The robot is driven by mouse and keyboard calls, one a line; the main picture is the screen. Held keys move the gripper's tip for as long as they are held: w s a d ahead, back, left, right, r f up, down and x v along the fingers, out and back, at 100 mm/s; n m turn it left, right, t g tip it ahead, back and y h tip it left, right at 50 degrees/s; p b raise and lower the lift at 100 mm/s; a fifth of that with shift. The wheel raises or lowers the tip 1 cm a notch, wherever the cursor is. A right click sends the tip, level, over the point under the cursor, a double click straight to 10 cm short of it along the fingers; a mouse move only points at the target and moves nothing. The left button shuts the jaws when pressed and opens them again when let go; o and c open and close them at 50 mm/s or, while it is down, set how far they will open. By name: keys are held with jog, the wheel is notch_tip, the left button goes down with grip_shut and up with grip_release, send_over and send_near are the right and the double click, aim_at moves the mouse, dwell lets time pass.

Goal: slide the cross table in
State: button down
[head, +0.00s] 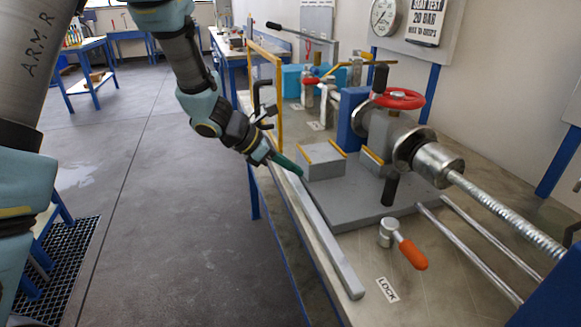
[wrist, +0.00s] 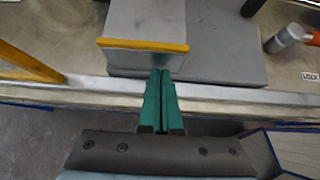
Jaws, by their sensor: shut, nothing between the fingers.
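The cross table seems to be the flat grey slab (head: 350,207) on the bench; it also shows in the wrist view (wrist: 235,68). A grey block (head: 320,165) with a yellow top edge stands on its near left part, and it fills the upper middle of the wrist view (wrist: 145,58). A second yellow-edged block (head: 371,160) stands to its right. My gripper (head: 297,168) is shut and empty, its green fingers pointing at the near block's side. In the wrist view the fingertips (wrist: 161,73) are right at that block's lower face; I cannot tell whether they touch.
A grey rail (head: 325,240) runs along the bench's front edge. A lever with an orange handle (head: 411,252) stands near the LOCK label (head: 387,290). A red handwheel (head: 400,98) and a threaded spindle (head: 510,215) are to the right. A yellow frame (head: 280,90) rises behind my gripper.

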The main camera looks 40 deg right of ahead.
aim_at(365, 160)
jog(key=s+d, duration=0.2)
jog(key=d, duration=0.3)
jog(key=s+d+p, duration=0.1)
jog(key=s+d, duration=0.1)
jog(key=d, duration=0.3)
jog(key=s+d, duration=0.2)
jog(key=d, duration=0.4)
jog(key=shift+s, duration=0.2)
jog(key=shift+s+d+r, duration=0.1)
jog(key=shift+d+r, duration=0.1)
jog(key=shift+d, duration=0.05)
